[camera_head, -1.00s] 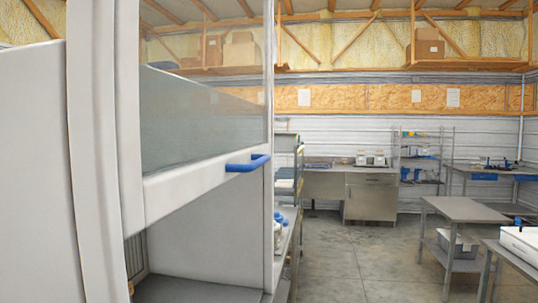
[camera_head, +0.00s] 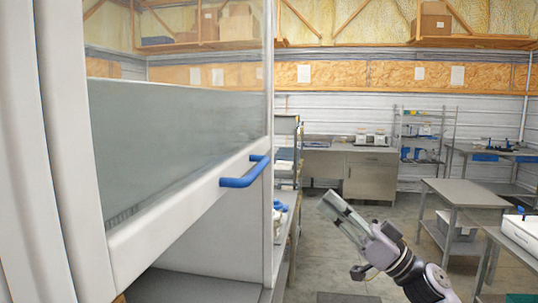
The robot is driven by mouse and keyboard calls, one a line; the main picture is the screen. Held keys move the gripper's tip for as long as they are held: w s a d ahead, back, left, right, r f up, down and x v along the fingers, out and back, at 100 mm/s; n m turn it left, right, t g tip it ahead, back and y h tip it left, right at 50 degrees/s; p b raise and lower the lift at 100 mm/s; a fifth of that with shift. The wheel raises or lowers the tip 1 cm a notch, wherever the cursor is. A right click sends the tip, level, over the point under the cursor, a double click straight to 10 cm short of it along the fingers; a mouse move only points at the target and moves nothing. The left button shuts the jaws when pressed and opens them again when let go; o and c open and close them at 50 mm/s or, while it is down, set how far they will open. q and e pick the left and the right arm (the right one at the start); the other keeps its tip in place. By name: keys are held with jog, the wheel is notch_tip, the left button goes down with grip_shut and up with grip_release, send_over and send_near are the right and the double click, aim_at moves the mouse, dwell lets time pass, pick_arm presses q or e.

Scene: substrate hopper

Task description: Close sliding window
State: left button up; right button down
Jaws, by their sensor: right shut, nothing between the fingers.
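The sliding window (camera_head: 180,150) is a clear pane in a white frame on the hood at the left. Its white bottom rail (camera_head: 150,238) runs above an open gap into the hood. A blue handle (camera_head: 245,174) sticks out from the rail near its right end. My right gripper (camera_head: 334,204) shows right of the handle and lower, apart from it, with its fingers shut and pointing up and left. Nothing is between them. My left gripper is not in view.
A white post (camera_head: 268,130) edges the hood. Behind it is a rack (camera_head: 286,150) with items. Steel tables (camera_head: 465,192) stand at the right, one bearing a white box (camera_head: 520,232). A counter (camera_head: 368,175) stands at the back. Grey floor lies between.

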jog(key=s+a+r+n+g+y, duration=0.25)
jog(key=s+r+n+g, duration=0.25)
jog(key=s+r+g, duration=0.25)
jog(key=p+x, duration=0.5)
jog(key=x, duration=0.6)
jog(key=shift+h, duration=0.35)
jog(key=f, duration=0.2)
jog(key=a+f, duration=0.1)
jog(key=f, duration=0.1)
jog(key=shift+f, duration=0.15)
jog(key=shift+f, duration=0.1)
